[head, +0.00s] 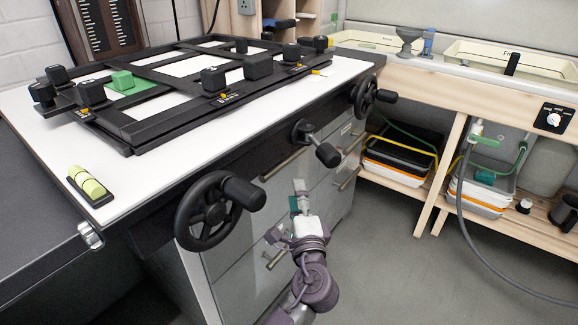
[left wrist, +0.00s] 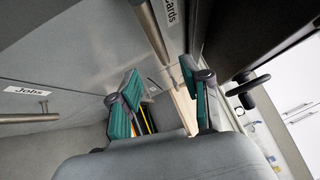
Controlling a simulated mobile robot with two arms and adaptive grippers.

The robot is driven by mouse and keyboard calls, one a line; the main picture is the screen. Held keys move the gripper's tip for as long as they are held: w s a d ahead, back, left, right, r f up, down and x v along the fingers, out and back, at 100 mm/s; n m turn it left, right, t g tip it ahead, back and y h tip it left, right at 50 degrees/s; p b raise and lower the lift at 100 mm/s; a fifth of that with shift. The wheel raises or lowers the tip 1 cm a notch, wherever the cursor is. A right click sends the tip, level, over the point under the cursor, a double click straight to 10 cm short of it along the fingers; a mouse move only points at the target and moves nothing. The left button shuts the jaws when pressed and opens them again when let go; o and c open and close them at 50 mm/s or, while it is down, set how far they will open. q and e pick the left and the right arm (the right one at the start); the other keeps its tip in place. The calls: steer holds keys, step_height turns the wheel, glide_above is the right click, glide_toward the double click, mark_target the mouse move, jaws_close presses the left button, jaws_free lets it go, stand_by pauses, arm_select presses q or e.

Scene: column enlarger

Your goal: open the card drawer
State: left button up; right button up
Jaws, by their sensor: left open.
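The card drawer's label, "Cards" (left wrist: 170,11), shows at the top of the left wrist view beside a metal bar handle (left wrist: 150,28). In the head view, the grey drawer cabinet (head: 237,262) stands under the black-edged worktop, and its labels are too small to read. My left gripper (head: 300,197) is in front of the drawer fronts. In the left wrist view its green-padded fingers (left wrist: 161,88) are apart, with nothing between them; the handle lies beyond the tips, apparently apart from them. My right gripper is not in view.
A drawer labelled "Jobs" (left wrist: 26,91) has its own bar handle (left wrist: 28,118). A black handwheel (head: 208,212) and a crank (head: 318,143) stick out from the worktop edge above my gripper. Shelves with trays (head: 398,160) stand at the right. The grey floor (head: 400,280) is clear.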

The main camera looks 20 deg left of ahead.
mark_target(289, 159)
arm_select(q)
steer(key=b+x, duration=0.1)
steer(key=x, duration=1.2)
steer(key=shift+f, duration=0.1)
steer(key=shift+d, duration=0.1)
steer(key=shift+c, duration=0.3)
jaws_close()
